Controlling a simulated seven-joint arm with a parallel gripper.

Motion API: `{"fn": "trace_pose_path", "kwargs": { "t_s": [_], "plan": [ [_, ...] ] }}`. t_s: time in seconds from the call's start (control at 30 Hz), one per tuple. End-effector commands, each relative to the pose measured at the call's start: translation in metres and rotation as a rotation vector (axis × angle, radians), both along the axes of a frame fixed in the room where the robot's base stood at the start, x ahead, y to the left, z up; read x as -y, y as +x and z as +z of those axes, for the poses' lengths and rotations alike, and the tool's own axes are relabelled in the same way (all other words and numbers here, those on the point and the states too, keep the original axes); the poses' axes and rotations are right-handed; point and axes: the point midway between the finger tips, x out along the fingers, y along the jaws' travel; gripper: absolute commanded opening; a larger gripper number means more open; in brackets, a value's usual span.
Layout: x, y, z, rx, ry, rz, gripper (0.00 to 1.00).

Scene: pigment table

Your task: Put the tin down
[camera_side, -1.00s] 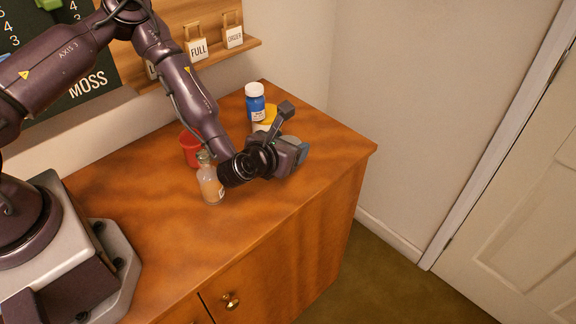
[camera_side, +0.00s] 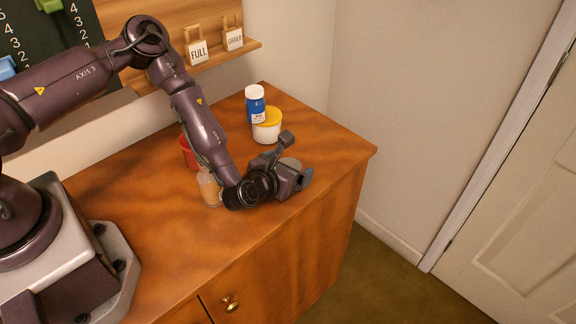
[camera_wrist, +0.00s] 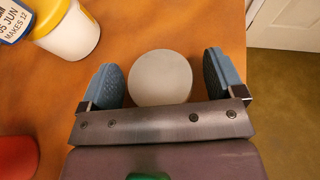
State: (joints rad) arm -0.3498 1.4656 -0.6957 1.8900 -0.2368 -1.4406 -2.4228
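The tin is a plain grey disc seen from above in the wrist view (camera_wrist: 160,78), between my finger pads. In the side view its pale top (camera_side: 290,162) shows just behind my gripper, near the cabinet's right front edge. It seems to stand on the wooden top, but its lower part is hidden. My gripper (camera_wrist: 163,70) is open, with a blue pad on each side of the tin. A gap shows on both sides, narrower on the left. The side view shows my gripper (camera_side: 296,172) low over the wooden top.
A white tub with a yellow lid (camera_side: 267,132) and a blue bottle with a white cap (camera_side: 256,107) stand behind. A red cup (camera_side: 188,153) and a glass bottle (camera_side: 209,190) stand close to my forearm. The cabinet top (camera_side: 330,150) is clear at right.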

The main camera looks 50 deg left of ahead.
Motion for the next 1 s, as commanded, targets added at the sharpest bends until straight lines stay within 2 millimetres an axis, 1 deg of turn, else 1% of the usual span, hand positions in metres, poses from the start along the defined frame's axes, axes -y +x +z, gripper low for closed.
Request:
{"fn": "trace_pose_path", "kwargs": {
  "t_s": [0.2, 0.3, 0.37, 0.47, 0.7, 0.8, 0.9, 1.0],
  "plan": [
    [0.0, 0.0, 0.0, 0.0, 0.0, 0.0, 0.87],
    [0.0, 0.0, 0.004, 0.001, 0.0, 0.0, 0.87],
    [0.002, -0.006, 0.005, -0.002, -0.001, -0.001, 0.87],
    [0.006, -0.02, 0.011, -0.004, -0.002, -0.003, 0.87],
    [0.017, -0.067, 0.031, -0.004, -0.002, -0.004, 0.87],
    [0.022, -0.084, 0.038, -0.004, -0.001, -0.003, 0.87],
    [0.025, -0.097, 0.044, -0.004, -0.001, -0.003, 0.87],
    [0.027, -0.104, 0.047, -0.003, -0.001, -0.002, 0.87]
  ]
}}
